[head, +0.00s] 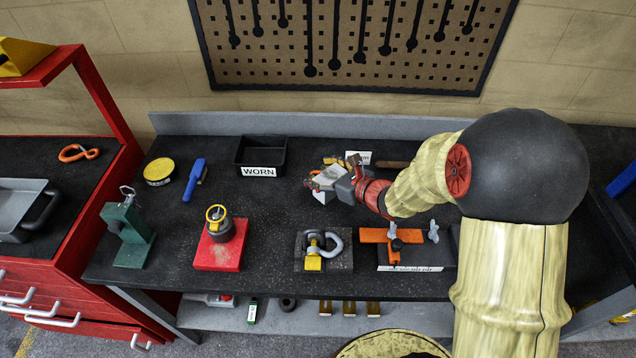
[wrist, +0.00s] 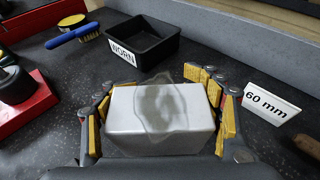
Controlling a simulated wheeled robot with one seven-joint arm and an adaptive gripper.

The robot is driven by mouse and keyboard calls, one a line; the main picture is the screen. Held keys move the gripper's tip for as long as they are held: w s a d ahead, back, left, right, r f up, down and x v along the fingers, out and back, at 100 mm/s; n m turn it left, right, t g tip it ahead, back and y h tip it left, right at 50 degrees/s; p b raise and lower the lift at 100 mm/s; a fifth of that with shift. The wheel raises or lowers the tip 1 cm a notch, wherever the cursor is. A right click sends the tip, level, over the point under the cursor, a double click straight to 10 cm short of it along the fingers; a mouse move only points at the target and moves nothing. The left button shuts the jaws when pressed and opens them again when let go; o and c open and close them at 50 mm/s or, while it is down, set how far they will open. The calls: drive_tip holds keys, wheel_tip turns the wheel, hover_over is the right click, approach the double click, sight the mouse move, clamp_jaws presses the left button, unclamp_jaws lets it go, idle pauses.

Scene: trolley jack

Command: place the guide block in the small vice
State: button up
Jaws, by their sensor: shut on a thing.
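A pale grey block (wrist: 160,125), which I take as the guide block, is between the yellow-padded fingers of my gripper (wrist: 163,108). A darker, smeared-looking patch covers its upper middle. In the head view the block (head: 326,184) and my gripper (head: 338,180) are over the back middle of the bench. I cannot tell whether the block is clear of the bench top. No thing is clearly marked as the small vice. An orange clamp-like bar with wing nuts (head: 378,235) is on a labelled plate at the front right. A green metal fixture (head: 133,248) stands at the left.
A black WORN bin (head: 261,152) stands back left of my gripper. A 60 mm card (wrist: 270,106) is just right of it. A red base with a round fitting (head: 216,256) and a shackle on a dark block (head: 323,262) are at the front. Bare bench lies between.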

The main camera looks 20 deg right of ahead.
drive_tip(key=shift+w+a+f, duration=0.1)
drive_tip(key=shift+w+f, duration=0.6)
drive_tip(key=shift+f, duration=0.05)
drive_tip(key=shift+w+f+b, duration=0.15)
drive_tip(key=shift+f+b, duration=0.35)
drive_tip(key=shift+f, duration=0.4)
drive_tip(key=shift+w+f+b, duration=0.1)
drive_tip(key=shift+f+b, duration=0.4)
drive_tip(key=shift+f, duration=0.35)
drive_tip(key=shift+f, duration=0.1)
drive_tip(key=o, duration=1.6)
drive_tip(key=shift+f, duration=0.2)
drive_tip(key=o, duration=0.5)
drive_tip(key=shift+s, duration=0.1)
drive_tip(key=shift+o, duration=0.6)
drive_tip(key=shift+r, duration=0.15)
